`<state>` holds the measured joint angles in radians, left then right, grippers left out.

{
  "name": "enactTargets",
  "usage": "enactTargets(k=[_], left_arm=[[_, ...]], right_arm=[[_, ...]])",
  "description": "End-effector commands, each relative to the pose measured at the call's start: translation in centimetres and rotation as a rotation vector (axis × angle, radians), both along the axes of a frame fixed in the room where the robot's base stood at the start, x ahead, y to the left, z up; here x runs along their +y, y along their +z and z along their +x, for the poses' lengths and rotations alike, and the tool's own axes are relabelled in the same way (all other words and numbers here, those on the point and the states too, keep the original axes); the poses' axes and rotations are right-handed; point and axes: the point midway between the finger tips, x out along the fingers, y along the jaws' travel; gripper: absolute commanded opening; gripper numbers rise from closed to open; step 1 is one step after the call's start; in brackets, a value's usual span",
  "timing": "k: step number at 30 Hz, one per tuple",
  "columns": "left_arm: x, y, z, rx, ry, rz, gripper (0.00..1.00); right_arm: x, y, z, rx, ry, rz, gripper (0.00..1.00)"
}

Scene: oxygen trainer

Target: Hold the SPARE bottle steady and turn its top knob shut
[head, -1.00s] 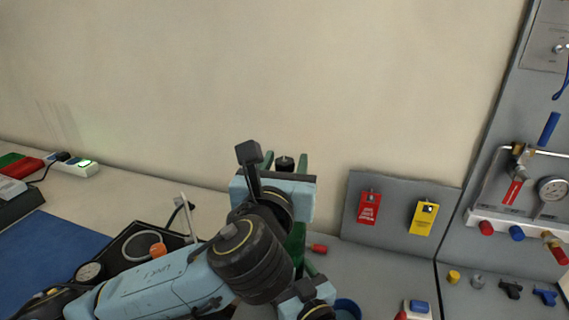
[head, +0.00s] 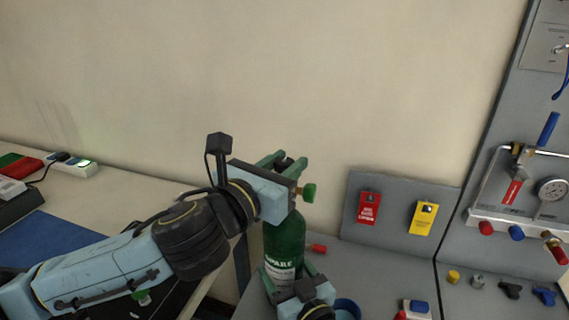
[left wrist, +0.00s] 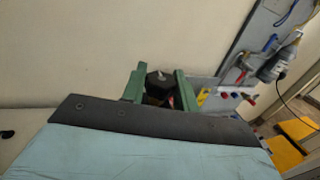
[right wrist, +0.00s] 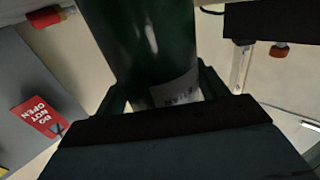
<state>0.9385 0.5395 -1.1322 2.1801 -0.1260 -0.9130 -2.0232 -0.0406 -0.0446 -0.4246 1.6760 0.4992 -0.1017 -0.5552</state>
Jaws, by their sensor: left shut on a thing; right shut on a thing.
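The green SPARE bottle (head: 285,240) stands upright on the bench, its label facing me. Its lower body is between the fingers of my right gripper (head: 287,274), which is shut on it; in the right wrist view the green bottle (right wrist: 145,45) fills the space between the fingers. My left gripper (head: 280,162) is at the bottle's top, fingers shut on the dark top knob. The left wrist view shows the dark knob (left wrist: 159,84) between the green fingers. A green side knob (head: 309,192) sticks out right of the left gripper. The bottle's neck is mostly hidden.
A red tag (head: 368,207) and a yellow tag (head: 423,218) hang on a grey panel to the right. A gauge board (head: 520,190) stands at far right. A blue round container (head: 347,308) sits close right of the right gripper. The wall behind is bare.

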Motion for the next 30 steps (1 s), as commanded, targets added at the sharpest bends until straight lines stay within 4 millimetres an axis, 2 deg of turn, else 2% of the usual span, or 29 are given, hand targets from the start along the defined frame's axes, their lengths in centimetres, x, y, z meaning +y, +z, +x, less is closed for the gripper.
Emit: enactTargets(k=[10,11,15,25,30], left_arm=[[0.1,-0.1,0.0,0.002,-0.007,0.000,0.07],[0.1,-0.1,0.0,0.002,-0.007,0.000,0.34],[0.1,-0.1,0.0,0.002,-0.007,0.000,0.52],[0.2,0.0,-0.2,0.001,-0.007,0.000,0.52],[1.4,-0.1,-2.0,0.001,-0.008,0.001,0.52]], right_arm=[[-0.1,0.0,0.0,0.000,-0.002,0.001,0.01],[-0.1,0.0,0.0,0.000,-0.002,0.001,0.01],[-0.1,0.0,0.0,0.000,-0.002,0.001,0.01],[-0.1,0.0,0.0,0.000,-0.001,0.000,0.01],[-0.1,0.0,0.0,0.000,-0.001,0.000,0.01]])
